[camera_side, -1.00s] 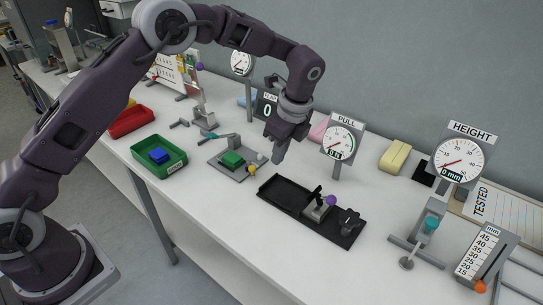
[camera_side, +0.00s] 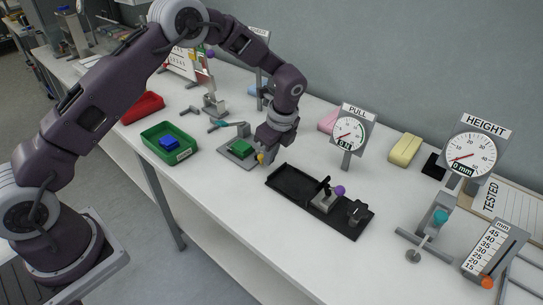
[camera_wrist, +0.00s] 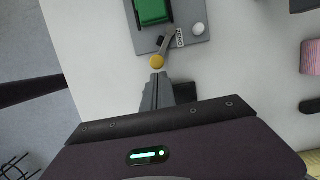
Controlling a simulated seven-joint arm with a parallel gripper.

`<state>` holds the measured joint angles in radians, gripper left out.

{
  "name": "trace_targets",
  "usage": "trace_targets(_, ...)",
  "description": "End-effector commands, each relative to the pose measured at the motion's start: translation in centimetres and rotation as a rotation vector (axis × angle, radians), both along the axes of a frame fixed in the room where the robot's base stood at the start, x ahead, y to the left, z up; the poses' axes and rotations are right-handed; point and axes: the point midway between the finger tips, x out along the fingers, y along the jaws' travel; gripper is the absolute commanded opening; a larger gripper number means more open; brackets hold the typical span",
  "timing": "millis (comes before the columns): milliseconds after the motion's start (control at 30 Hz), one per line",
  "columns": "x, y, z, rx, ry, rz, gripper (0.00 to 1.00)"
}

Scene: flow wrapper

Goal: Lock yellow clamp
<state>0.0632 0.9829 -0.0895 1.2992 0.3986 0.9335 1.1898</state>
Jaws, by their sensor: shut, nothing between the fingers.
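The yellow clamp knob (camera_side: 261,158) sits on a short lever at the right front corner of a grey plate (camera_side: 226,150). In the wrist view the round yellow knob (camera_wrist: 157,62) ends a lever that runs up and right beside a small label. A green block (camera_side: 242,147) sits on the plate; it also shows in the wrist view (camera_wrist: 153,10). My gripper (camera_side: 264,150) is low at the plate's right side, beside the yellow knob. In the wrist view its shut, empty fingertips (camera_wrist: 157,76) are just below the knob. I cannot tell whether they touch it.
A black tray (camera_side: 290,183) with a purple-knobbed lever lies to the right. A green bin (camera_side: 160,135) with a blue block stands to the left. The PULL gauge (camera_side: 349,135) stands behind the tray. The table between the plate and the front edge is clear.

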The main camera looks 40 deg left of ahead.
Motion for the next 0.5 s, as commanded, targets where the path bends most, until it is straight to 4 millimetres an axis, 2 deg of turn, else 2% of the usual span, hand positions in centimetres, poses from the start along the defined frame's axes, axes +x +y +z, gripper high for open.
trace_targets(500, -0.6, 0.27, 0.04, 0.0, 0.001, -0.081, 0.0)
